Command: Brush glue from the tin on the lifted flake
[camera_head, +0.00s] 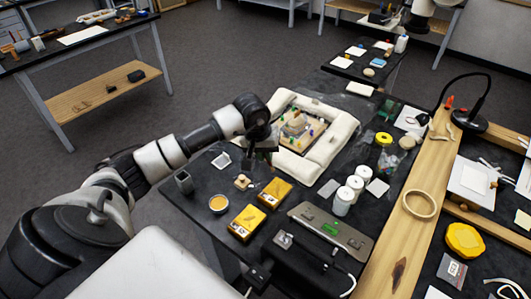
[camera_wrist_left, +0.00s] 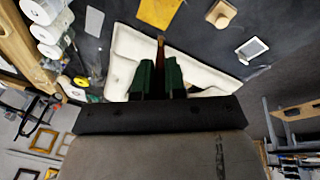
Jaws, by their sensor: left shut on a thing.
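My left gripper (camera_head: 262,158) is over the near left corner of the white padded frame (camera_head: 335,150). In the left wrist view its dark green fingers (camera_wrist_left: 159,72) are shut on a thin brown stick, which looks like the brush (camera_wrist_left: 160,46). The brush tip is too small to make out. The gilt fragment (camera_head: 297,127) lies inside the frame, with small coloured pieces around it. I cannot make out the lifted flake. A round tin of amber glue (camera_head: 218,204) stands on the dark table at the left, apart from the gripper. My right gripper is not in view.
Two yellow boxes (camera_head: 246,222) (camera_head: 275,192) and a small wooden block (camera_head: 242,181) lie near the tin. White-lidded jars (camera_head: 342,201) and a grey metal tray (camera_head: 330,232) stand to the right. A dark square cup (camera_head: 184,182) stands at the table's left edge.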

